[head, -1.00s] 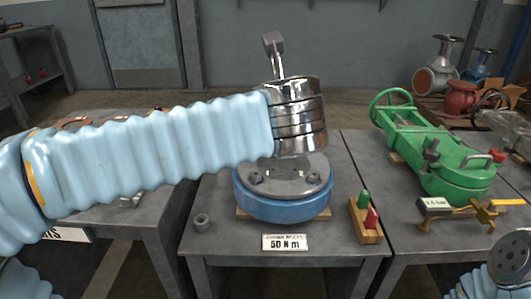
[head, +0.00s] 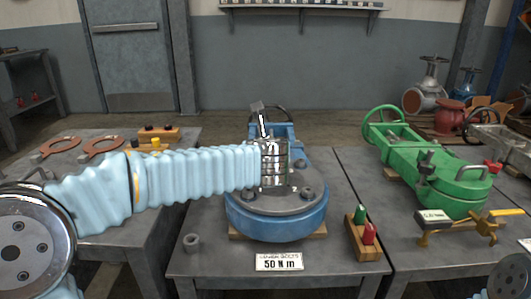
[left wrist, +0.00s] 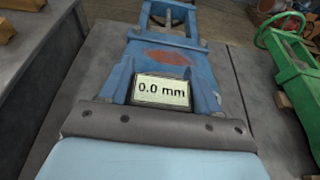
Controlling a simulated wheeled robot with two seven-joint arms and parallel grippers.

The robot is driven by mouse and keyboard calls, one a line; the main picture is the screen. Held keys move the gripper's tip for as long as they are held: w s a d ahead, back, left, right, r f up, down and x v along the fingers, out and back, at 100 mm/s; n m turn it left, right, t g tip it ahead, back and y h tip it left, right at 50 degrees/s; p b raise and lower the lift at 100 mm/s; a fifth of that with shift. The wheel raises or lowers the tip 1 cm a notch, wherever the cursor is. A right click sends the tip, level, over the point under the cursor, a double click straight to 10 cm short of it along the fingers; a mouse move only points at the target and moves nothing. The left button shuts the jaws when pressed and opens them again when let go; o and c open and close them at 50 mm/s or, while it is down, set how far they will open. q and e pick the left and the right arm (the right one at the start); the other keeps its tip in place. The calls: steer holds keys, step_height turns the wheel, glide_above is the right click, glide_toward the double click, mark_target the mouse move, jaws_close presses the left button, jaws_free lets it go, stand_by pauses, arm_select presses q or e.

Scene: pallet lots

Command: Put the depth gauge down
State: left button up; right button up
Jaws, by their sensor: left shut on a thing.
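My left arm comes in from the left over the blue valve (head: 268,225), which lies on the middle table. Its chrome wrist and left gripper (head: 270,150) are above the valve's grey round flange, and a grey bar sticks up behind the wrist. The jaws are hidden in the head view. In the left wrist view the depth gauge's display (left wrist: 162,91) reads 0.0 mm, just beyond the gripper's dark edge, with the blue valve frame (left wrist: 165,45) around and behind it. My left gripper is shut on the gauge. Whether the gauge touches the valve cannot be told. My right gripper is out of view.
A 50 N m sign (head: 279,262) stands at the table's front edge. A loose nut (head: 192,242) is at left, and a wooden block with green and red pegs (head: 362,240) at right. A green valve (head: 430,170) and a brass-legged tool (head: 470,220) occupy the right table.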

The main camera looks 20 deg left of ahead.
arm_select(q)
steer(key=shift+f, duration=0.2)
steer(key=o, duration=0.9)
steer(key=shift+f, duration=0.1)
steer(key=o, duration=0.5)
steer(key=shift+r, duration=0.35)
steer(key=v, duration=1.2)
steer(key=shift+f+p, duration=0.2)
steer(key=shift+p, duration=0.25)
steer(key=shift+s, duration=0.1)
